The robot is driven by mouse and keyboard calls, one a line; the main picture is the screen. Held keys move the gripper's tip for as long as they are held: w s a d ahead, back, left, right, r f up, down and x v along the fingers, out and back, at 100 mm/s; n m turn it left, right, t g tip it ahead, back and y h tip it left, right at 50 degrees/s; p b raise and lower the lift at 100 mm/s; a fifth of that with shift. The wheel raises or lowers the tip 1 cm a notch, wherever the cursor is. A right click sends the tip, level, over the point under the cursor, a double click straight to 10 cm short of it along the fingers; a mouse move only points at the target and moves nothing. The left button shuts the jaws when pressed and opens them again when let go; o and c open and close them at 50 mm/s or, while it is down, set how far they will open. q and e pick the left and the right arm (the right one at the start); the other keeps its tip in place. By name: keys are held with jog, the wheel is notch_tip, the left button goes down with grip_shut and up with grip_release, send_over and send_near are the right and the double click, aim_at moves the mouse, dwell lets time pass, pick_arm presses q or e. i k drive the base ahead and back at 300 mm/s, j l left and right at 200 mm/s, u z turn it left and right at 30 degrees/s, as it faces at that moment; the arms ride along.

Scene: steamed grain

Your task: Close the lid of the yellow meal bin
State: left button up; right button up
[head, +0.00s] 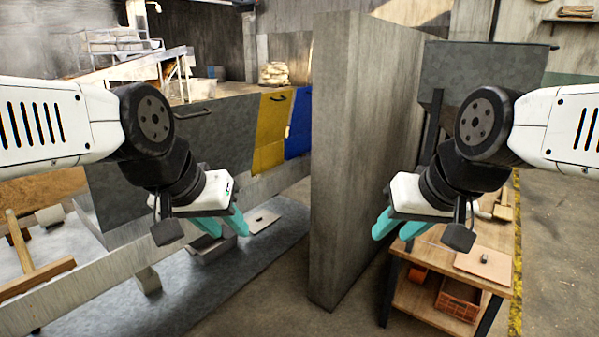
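The yellow meal bin (269,143) shows in the head view as a yellow front panel with a dark handle near its top. It stands between a grey panel on its left and a blue panel on its right. I cannot tell from here how its lid stands. My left gripper (222,228) is in front of and below the yellow panel in the picture, with its teal fingers apart and nothing between them. My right gripper (399,229) is on the right of the grey wall, also with its fingers apart and empty. Neither gripper touches the bin.
A tall grey partition wall (350,165) stands between my two grippers, just right of the blue bin (298,125). A wooden workbench (475,262) with a shelf stands at the right. A pale low rail (165,245) runs along the left. Open floor lies at the far right.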

aim_at(275, 107)
jog(key=i+j, duration=0.2)
jog(key=j, duration=0.2)
jog(key=i+j, duration=0.25)
jog(key=i+j+z, duration=0.1)
jog(key=j, duration=0.4)
jog(key=i+j, duration=0.3)
jog(key=i+j+u, duration=0.15)
jog(key=j+u, duration=0.2)
jog(key=i+l+u, duration=0.45)
jog(key=l+u, duration=0.25)
jog(key=i+l, duration=0.2)
jog(key=l, duration=0.15)
jog(key=i+l+u, duration=0.1)
jog(key=l, duration=0.25)
jog(key=i+l, duration=0.2)
jog(key=l, duration=0.15)
